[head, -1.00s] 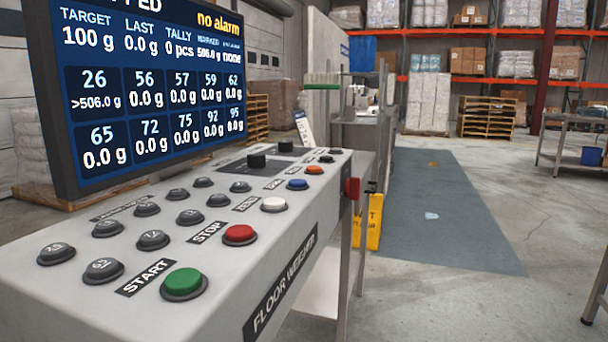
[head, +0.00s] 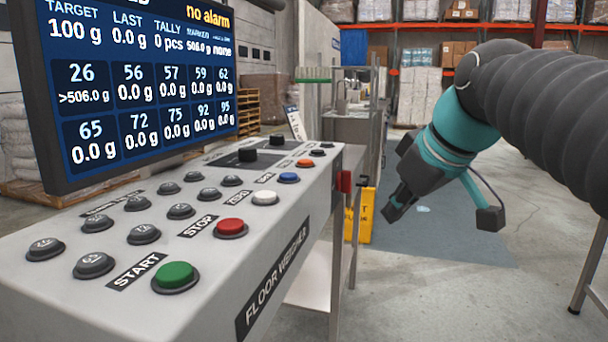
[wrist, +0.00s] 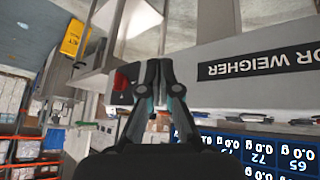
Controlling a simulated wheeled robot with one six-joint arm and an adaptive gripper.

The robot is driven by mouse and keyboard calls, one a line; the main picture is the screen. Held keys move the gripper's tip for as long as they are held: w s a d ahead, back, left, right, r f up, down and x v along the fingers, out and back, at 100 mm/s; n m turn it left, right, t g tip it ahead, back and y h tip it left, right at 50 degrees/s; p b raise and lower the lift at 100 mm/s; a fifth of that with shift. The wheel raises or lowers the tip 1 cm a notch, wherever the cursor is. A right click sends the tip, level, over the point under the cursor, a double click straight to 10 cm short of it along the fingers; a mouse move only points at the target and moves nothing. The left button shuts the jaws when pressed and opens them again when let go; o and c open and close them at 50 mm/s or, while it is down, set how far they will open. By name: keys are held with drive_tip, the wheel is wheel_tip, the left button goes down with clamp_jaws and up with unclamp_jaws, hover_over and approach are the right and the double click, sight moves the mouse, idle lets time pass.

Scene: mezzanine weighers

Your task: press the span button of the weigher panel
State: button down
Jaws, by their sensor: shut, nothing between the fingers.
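The weigher panel (head: 215,255) is a pale sloping console with a button row along its near edge. From the front come a green START button (head: 175,275), red STOP button (head: 230,226), white button (head: 265,197), blue button (head: 289,177) and orange button (head: 305,163). The small labels by the blue and orange buttons are too small to read surely, so I cannot tell which is span. My gripper (head: 391,213) is shut and empty, to the right of the panel and apart from it. In the wrist view my gripper (wrist: 159,66) has the panel's front face (wrist: 225,60) beyond it, upside down.
A screen (head: 140,85) reading "no alarm" stands behind the buttons. A red knob (head: 344,181) sticks out from the panel's right end. A yellow sign (head: 361,222) stands on the floor past it. Open floor lies to the right, with racks at the back.

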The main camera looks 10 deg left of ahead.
drive_tip(key=w+a+r+n+y, duration=0.2)
drive_tip(key=w+a+r+n, duration=0.25)
drive_tip(key=a+r, duration=0.35)
wheel_tip(320, 180, up, 7)
drive_tip(key=n+g+y, duration=0.2)
drive_tip(key=n, duration=0.6)
hover_over(291, 175)
drive_tip(key=shift+f, duration=0.1)
drive_tip(key=shift+f, duration=0.1)
wheel_tip(291, 175, down, 7)
drive_tip(key=shift+b, duration=1.2)
drive_tip(key=shift+f+b, duration=0.7)
drive_tip(key=shift+f, duration=0.1)
drive_tip(key=shift+f, duration=0.15)
drive_tip(key=shift+f+b, duration=0.3)
